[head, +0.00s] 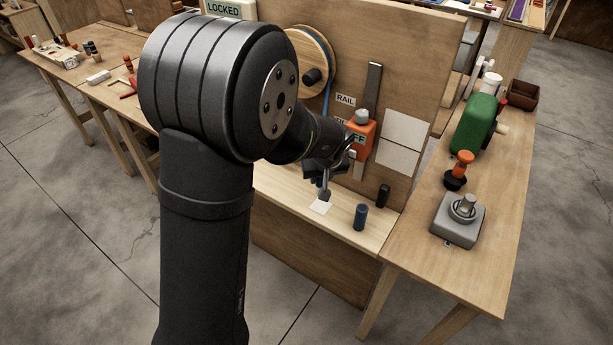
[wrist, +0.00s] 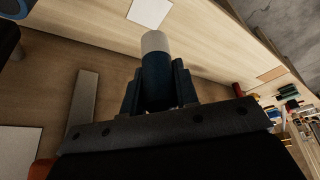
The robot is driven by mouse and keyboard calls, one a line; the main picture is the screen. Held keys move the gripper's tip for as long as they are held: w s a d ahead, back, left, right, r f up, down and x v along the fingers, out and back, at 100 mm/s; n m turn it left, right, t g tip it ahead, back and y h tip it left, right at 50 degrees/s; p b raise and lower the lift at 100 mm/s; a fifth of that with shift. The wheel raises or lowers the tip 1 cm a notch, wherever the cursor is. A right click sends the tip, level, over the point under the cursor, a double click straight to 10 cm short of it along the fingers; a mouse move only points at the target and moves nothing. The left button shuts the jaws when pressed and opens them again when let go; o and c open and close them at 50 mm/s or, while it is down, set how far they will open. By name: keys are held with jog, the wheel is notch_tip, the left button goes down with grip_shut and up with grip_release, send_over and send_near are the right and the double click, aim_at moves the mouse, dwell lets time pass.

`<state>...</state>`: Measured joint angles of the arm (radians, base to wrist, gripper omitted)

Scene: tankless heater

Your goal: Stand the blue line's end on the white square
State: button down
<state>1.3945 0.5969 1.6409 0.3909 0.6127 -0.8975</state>
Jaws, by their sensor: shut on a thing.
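The blue line (head: 328,92) hangs from a wooden reel on the upright board, and its lower run is hidden behind my arm and gripper. My gripper (head: 324,178) is low in front of the board, above the shelf. In the wrist view its jaws (wrist: 157,85) are shut on a dark blue cylinder with a pale tip (wrist: 156,42), which looks like the line's end. The white square (head: 321,206) lies on the shelf just below the gripper in the head view. A white patch, probably this square, shows in the wrist view (wrist: 150,11). The tip looks apart from it.
A dark blue upright cylinder (head: 360,217) stands on the shelf right of the square, with a black peg (head: 383,195) behind it. An orange box (head: 361,138) and a grey bar (head: 373,88) are on the board. The bench on the right (head: 490,265) holds several fittings.

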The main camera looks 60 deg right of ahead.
dwell(0.3)
send_over(319, 206)
jog(key=shift+d+f, duration=0.1)
jog(key=shift+f, duration=2.9)
jog(key=shift+f, duration=0.5)
jog(key=c, duration=1)
grip_release()
jog(key=shift+c, duration=0.2)
jog(key=v, duration=1.7)
jog(key=shift+r, duration=0.2)
